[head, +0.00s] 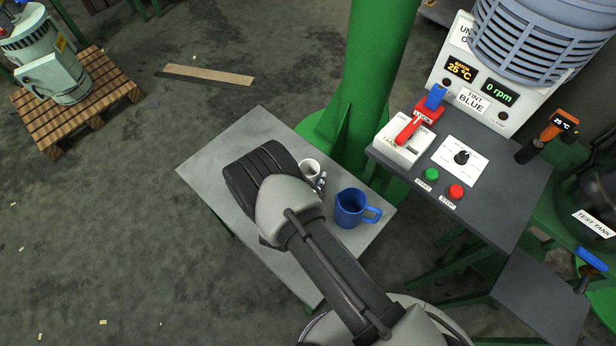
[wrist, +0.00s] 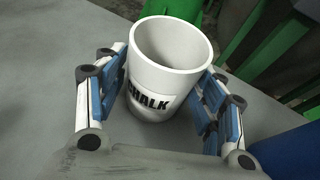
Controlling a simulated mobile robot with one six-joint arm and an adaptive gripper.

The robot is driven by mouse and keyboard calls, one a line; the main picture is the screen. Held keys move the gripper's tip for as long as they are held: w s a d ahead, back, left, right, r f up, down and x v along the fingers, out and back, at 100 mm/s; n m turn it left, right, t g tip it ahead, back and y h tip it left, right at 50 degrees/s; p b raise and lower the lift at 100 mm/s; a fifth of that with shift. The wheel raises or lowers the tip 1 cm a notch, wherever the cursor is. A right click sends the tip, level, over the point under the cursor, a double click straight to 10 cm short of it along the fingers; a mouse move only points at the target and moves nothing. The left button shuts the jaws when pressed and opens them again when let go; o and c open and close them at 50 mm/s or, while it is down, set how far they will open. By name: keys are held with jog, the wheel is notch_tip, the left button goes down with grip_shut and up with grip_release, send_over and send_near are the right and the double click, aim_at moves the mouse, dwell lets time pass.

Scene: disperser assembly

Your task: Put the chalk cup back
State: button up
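The chalk cup (wrist: 173,45) is a white, open-topped cup with a black CHALK label, and it looks empty inside. In the wrist view it stands between the two blue-padded fingers of my gripper (wrist: 165,88), which close in on its left and right sides and appear to touch it. In the head view the cup (head: 308,166) shows at the grey side table (head: 215,165), partly hidden by my wrist and gripper (head: 320,182). I cannot tell whether its base rests on the table.
A blue jug (head: 350,208) stands close to the right of the cup on the same table. Behind is a green column (head: 365,90). To the right is a dark bench (head: 500,210) with a control panel. The table's left part is bare.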

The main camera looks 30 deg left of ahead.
jog(key=shift+o, duration=0.3)
jog(key=shift+r, duration=0.1)
jog(key=shift+s+r+p, duration=0.15)
jog(key=shift+r+p, duration=0.1)
jog(key=shift+p, duration=0.1)
jog(key=p+v, duration=0.2)
jog(key=v, duration=0.9)
jog(key=shift+s, duration=0.3)
jog(key=w+d+r+m+g+h, duration=0.2)
jog(key=w+d+r+m+h, duration=0.3)
jog(key=d+r+m, duration=0.45)
jog(key=w+d+r+m+g+h, duration=0.1)
jog(key=w+d+r+m+h, duration=0.45)
jog(key=r, duration=0.75)
jog(key=s+d+r+m+g+y, duration=0.1)
jog(key=s+d+r+m+g, duration=0.3)
jog(key=d+r+m, duration=0.45)
jog(key=s+d+r+m+g+y, duration=0.2)
jog(key=s+d+r+m+g, duration=0.25)
jog(key=d, duration=0.65)
jog(key=s+r+m+t+y, duration=0.3)
jog(key=s+r+m+y, duration=0.3)
jog(key=s+m, duration=0.3)
jog(key=shift+s+d+r, duration=0.35)
jog(key=shift+r, duration=0.3)
